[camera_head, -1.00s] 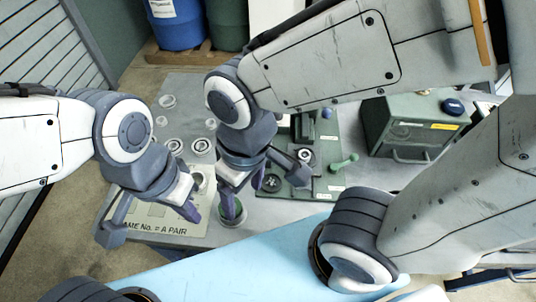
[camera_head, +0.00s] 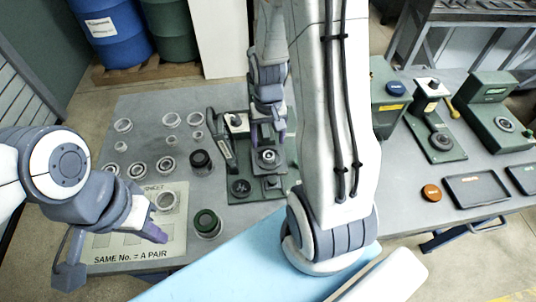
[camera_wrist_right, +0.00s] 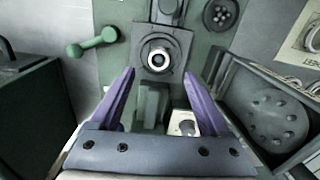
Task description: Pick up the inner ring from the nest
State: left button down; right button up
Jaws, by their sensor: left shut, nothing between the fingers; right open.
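The inner ring (camera_wrist_right: 158,60) is a small bright metal ring seated in the dark square nest (camera_wrist_right: 178,42) in the right wrist view. In the head view the ring (camera_head: 268,156) sits on the green machine base. My right gripper (camera_wrist_right: 158,78) is open and empty, its purple fingers spread on either side of the line to the ring. In the head view it hangs just behind the nest, its fingers partly hidden. My left gripper (camera_head: 158,236) is shut and empty, over the printed sheet on the left.
The printed sheet (camera_head: 125,255) lies at the table's front left. Several loose rings and clear dishes stand behind it, with a green-topped jar (camera_head: 206,222) beside it. A green handle (camera_wrist_right: 92,42) and black-topped knob are near the nest. Green machines and black trays (camera_head: 476,190) stand right.

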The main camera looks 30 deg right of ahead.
aim_at(268, 155)
jog(key=shift+f, duration=0.9)
jog(key=shift+f+p, duration=0.3)
jog(key=shift+f, duration=0.25)
jog(key=shift+w+d+f+p, duration=0.15)
jog(key=shift+f+p, duration=0.3)
jog(key=shift+f, duration=1.65)
grip_shut()
